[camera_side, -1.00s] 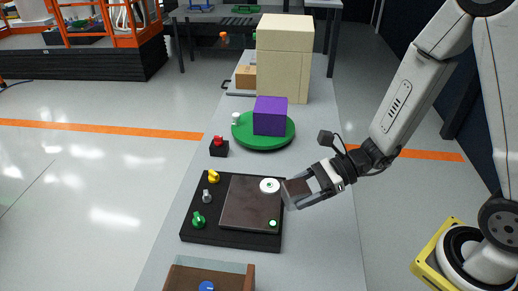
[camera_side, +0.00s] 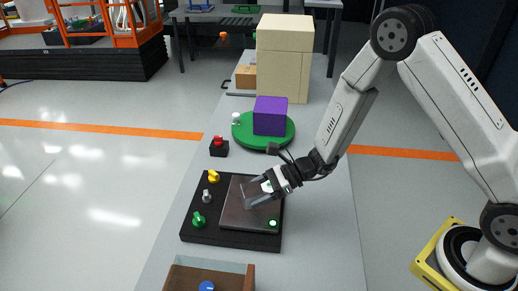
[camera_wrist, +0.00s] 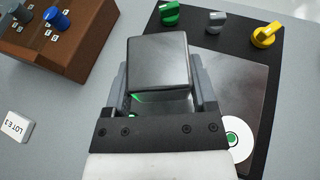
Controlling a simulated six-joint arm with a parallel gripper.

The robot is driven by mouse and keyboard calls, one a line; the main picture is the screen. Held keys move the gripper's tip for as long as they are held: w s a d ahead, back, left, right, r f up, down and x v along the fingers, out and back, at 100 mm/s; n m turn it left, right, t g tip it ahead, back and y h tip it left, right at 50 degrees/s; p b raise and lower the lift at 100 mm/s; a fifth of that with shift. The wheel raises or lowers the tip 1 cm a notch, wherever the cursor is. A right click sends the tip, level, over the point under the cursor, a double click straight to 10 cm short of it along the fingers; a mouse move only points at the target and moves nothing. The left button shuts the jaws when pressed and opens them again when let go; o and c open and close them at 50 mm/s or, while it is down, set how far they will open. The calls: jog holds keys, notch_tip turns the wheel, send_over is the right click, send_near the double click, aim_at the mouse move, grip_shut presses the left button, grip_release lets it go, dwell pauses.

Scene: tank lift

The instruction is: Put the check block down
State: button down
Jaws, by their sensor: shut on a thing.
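My gripper (camera_side: 260,188) is shut on the check block, a grey metal cube (camera_wrist: 158,62) that sits between the two fingers in the wrist view. In the side view the block (camera_side: 252,194) is over the dark plate (camera_side: 236,219) on the black base. I cannot tell whether it touches the plate. In the wrist view a white disc with a green centre (camera_wrist: 235,139) lies on the plate to the right of the gripper. A green glow shows below the block's near edge.
The black base carries yellow (camera_side: 213,176), grey (camera_side: 207,196) and green (camera_side: 198,219) knobs. A brown box with a blue knob (camera_wrist: 56,18) stands nearby.

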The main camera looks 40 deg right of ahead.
jog(key=shift+w+a+f, duration=0.1)
jog(key=shift+w+f, duration=0.15)
jog(key=shift+f, duration=0.05)
jog(key=shift+w+f, duration=0.1)
jog(key=shift+w+a+f, duration=0.1)
jog(key=shift+w+f, duration=0.05)
jog(key=shift+f, duration=1.55)
jog(key=shift+f, duration=0.15)
grip_release()
